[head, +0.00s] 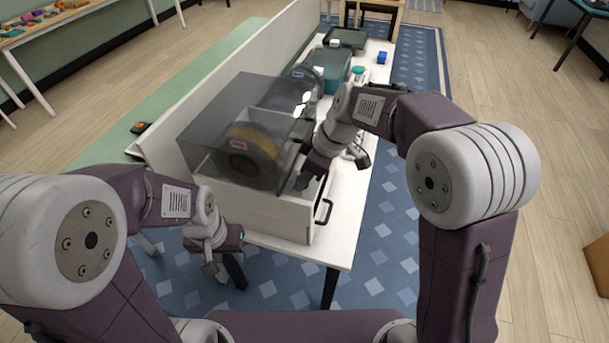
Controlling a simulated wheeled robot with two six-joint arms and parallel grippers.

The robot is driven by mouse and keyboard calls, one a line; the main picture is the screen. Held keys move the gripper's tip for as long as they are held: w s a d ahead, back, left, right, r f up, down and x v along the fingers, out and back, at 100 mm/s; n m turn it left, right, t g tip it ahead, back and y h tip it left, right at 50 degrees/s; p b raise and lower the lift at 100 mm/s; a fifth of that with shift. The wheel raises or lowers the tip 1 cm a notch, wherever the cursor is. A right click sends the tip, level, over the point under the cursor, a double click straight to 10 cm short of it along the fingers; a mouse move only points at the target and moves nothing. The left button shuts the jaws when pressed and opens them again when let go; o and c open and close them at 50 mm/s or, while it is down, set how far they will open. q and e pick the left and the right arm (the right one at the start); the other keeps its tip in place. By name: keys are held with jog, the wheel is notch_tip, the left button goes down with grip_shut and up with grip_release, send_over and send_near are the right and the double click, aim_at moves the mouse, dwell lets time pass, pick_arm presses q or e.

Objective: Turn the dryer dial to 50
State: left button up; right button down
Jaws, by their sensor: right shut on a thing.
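The filament dryer (215,140) is a box with a smoky see-through lid and a pale base, standing on the white table. A spool (254,155) shows inside it. My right gripper (303,181) is at the dryer's right-hand face, its jaws shut on the dryer dial. The dial is hidden behind the fingers, so its setting cannot be read. My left gripper (224,272) is open and empty, low in front of the table's near end, apart from the dryer.
Further back on the white table (345,210) are a teal bin (334,68), a dark tray (346,38) and a blue item (382,57). A low panel runs along the table's left side.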

jog(key=shift+s+r+m+t, duration=0.1)
jog(key=shift+m+t, duration=0.3)
jog(key=shift+m, duration=0.6)
jog(key=shift+r+m+h+p, duration=0.1)
jog(key=shift+m+h+p, duration=0.3)
jog(key=shift+m, duration=0.4)
jog(key=m+t+p, duration=0.1)
jog(key=m+p, duration=0.1)
jog(key=m, duration=0.1)
jog(key=shift+a+h, duration=0.15)
jog(key=shift+h, duration=0.25)
jog(key=shift+m+t+h+p, duration=0.4)
jog(key=shift+m+p, duration=0.35)
jog(key=shift+m, duration=0.45)
jog(key=c, duration=1.1)
grip_release()
jog(key=shift+s, duration=0.1)
